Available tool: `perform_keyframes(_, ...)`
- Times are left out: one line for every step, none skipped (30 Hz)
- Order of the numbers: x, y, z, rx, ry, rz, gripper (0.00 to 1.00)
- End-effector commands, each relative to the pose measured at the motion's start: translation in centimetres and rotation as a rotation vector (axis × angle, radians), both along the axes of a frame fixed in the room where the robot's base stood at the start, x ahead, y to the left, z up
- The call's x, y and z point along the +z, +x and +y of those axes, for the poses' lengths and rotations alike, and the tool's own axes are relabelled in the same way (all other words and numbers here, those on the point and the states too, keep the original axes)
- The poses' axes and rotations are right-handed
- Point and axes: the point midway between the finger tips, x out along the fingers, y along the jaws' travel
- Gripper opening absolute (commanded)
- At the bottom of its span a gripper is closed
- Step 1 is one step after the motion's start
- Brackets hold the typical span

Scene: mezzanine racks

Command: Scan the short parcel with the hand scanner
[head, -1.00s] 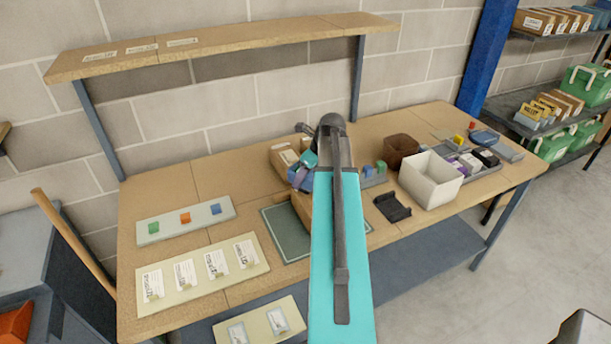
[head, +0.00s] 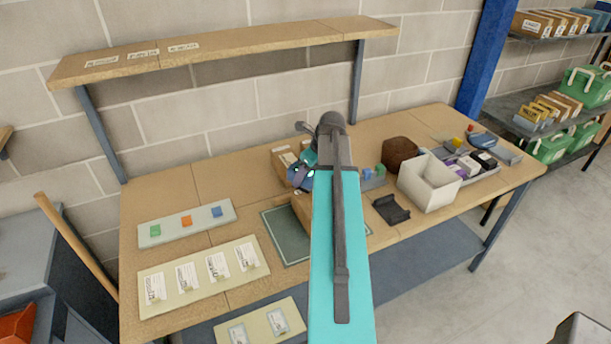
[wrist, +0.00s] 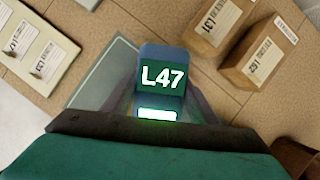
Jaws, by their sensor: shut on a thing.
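My gripper (head: 304,168) is shut on the blue hand scanner (head: 300,179), above the bench near the back of the green mat (head: 282,232). In the wrist view the scanner (wrist: 163,56) fills the middle; its screen reads "L47" and a strip below it glows green-white. Two brown labelled parcels, one (wrist: 215,22) and another (wrist: 260,52), lie beyond the scanner to its right. In the head view, parcels (head: 283,158) stand behind the gripper. Another brown parcel (head: 300,206) by the mat is partly hidden by my arm. I cannot tell which parcel is the short one.
A white bin (head: 430,184), a brown round container (head: 400,152) and a black holder (head: 391,209) stand to the right. A label board (head: 205,273) and a board with coloured blocks (head: 186,223) lie left. A shelf (head: 225,48) spans above the bench.

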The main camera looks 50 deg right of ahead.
Motion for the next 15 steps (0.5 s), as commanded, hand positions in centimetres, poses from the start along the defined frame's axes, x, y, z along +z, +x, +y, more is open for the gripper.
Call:
perform_keyframes(0.5, 0.0, 0.0, 0.000, -0.001, -0.001, 0.23)
perform_keyframes(0.6, 0.0, 0.0, 0.000, -0.001, -0.001, 0.23)
perform_keyframes(0.9, 0.1, 0.0, 0.000, -0.001, -0.001, 0.23)
perform_keyframes(1.0, 0.0, 0.0, 0.000, -0.001, -0.001, 0.23)
perform_keyframes(1.2, 0.1, 0.0, 0.000, -0.001, -0.001, 0.23)
perform_keyframes(1.4, 0.1, 0.0, 0.000, -0.001, -0.001, 0.23)
perform_keyframes(1.6, 0.1, 0.0, 0.000, -0.001, -0.001, 0.23)
perform_keyframes(1.8, 0.1, 0.0, 0.000, -0.001, -0.001, 0.23)
perform_keyframes(2.0, 0.0, 0.0, 0.000, -0.001, -0.001, 0.23)
perform_keyframes(2.2, 0.0, 0.0, 0.000, -0.001, -0.001, 0.23)
perform_keyframes(2.4, 0.0, 0.0, 0.000, -0.001, -0.001, 0.23)
perform_keyframes(2.6, 0.1, 0.0, 0.000, -0.001, -0.001, 0.23)
perform_keyframes(2.7, 0.1, 0.0, 0.000, -0.001, -0.001, 0.23)
perform_keyframes(2.9, 0.1, 0.0, 0.000, -0.001, -0.001, 0.23)
perform_keyframes(3.1, 0.1, 0.0, 0.000, -0.001, -0.001, 0.23)
